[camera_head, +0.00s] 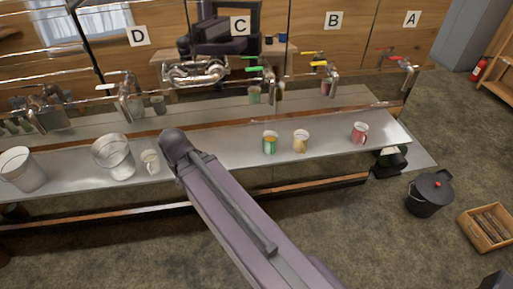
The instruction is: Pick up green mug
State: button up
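The green mug (270,143) stands upright on the metal shelf, right of my arm. It is small in view, with a green body and some yellow-orange on it. A tan-yellow mug (301,141) stands close to its right. My arm reaches up from the lower right, and its far end is over the shelf, left of the green mug and clear of it. My gripper does not show in this view.
A red mug (360,133) stands at the shelf's right and a cream mug (150,161) left of my arm. Metal buckets (114,156) stand farther left. Taps, including one with a green handle (253,69), hang above the shelf (225,146). A black pot (430,194) sits on the floor.

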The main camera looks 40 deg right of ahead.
aim_at(270, 136)
jog(key=u, duration=0.7)
jog(key=k, duration=0.45)
jog(key=z, duration=2.7)
jog(key=i, duration=0.1)
jog(key=u, duration=1.1)
